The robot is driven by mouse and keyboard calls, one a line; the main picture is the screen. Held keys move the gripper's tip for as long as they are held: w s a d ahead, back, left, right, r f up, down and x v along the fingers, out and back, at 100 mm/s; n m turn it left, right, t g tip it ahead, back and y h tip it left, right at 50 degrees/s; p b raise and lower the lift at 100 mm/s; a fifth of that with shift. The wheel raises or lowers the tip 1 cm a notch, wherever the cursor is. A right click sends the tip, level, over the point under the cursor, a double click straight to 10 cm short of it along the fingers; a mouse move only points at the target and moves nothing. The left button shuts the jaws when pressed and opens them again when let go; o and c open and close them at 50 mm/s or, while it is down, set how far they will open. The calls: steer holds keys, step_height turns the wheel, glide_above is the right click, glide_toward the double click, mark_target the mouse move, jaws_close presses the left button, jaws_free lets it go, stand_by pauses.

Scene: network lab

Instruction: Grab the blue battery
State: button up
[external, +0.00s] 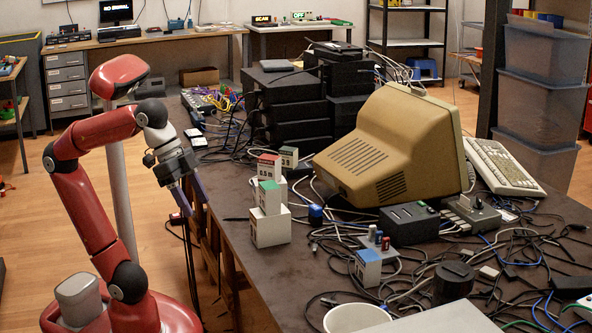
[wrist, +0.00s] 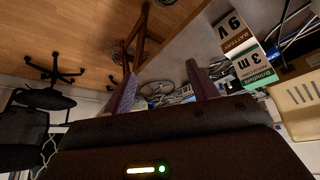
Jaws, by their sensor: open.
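A white box-shaped battery with a blue top (external: 367,268) stands upright near the front middle of the dark table. I take it to be the blue battery; I cannot make it out in the wrist view. My gripper (external: 182,208) hangs beyond the table's left edge, well apart from this battery. In the wrist view my gripper (wrist: 160,82) has its two fingers spread with nothing between them.
A small blue block (external: 316,214), a beige monitor (external: 390,150), a black box (external: 410,224) and a white cup (external: 355,318) are around. Cables clutter the right side.

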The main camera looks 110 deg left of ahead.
steer(key=w+a+r+n+g+y, duration=0.1)
steer(key=w+a+r+n+g, duration=0.2)
steer(key=w+a, duration=0.55)
steer(key=n+g, duration=0.1)
steer(key=n, duration=0.6)
glide_above(315, 207)
step_height(315, 207, down, 7)
steer(key=shift+s+r, duration=0.15)
steer(key=shift+r, duration=0.05)
steer(key=f, duration=0.3)
steer(key=f+b, duration=0.1)
steer(key=f, duration=0.3)
steer(key=f+b, duration=0.1)
steer(key=f, duration=0.3)
steer(key=shift+w+a, duration=0.2)
steer(key=shift+a, duration=0.05)
